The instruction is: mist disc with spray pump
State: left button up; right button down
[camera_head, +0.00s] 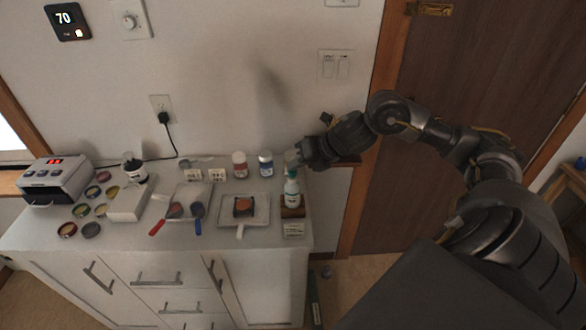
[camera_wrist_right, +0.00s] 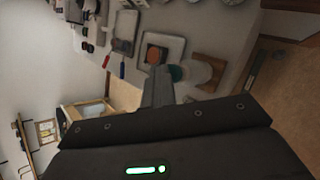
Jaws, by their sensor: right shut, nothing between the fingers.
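The spray pump (camera_head: 291,188) is a white bottle with a green top, upright on a wooden block at the right end of the cabinet top. The orange-brown disc (camera_head: 244,205) lies on a dark square in a white tray (camera_head: 262,218) left of the bottle. My right gripper (camera_head: 293,158) is at the bottle's top; I cannot tell if it touches. In the wrist view its fingers (camera_wrist_right: 158,88) are together and empty, beside the green top (camera_wrist_right: 176,73) and white body (camera_wrist_right: 198,72). The disc also shows there (camera_wrist_right: 153,54). My left gripper is not in view.
A red-labelled jar (camera_head: 239,164) and a blue-labelled jar (camera_head: 265,163) stand left of my gripper. Red- and blue-handled tools (camera_head: 197,212) lie left of the tray. Several coloured discs and a grey device (camera_head: 58,182) are at the far left. The wall is close behind.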

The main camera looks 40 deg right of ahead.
jog(key=shift+f, duration=0.4)
jog(key=shift+r, duration=0.4)
jog(key=shift+r+p, duration=2.55)
jog(key=shift+r, duration=0.45)
dwell(0.4)
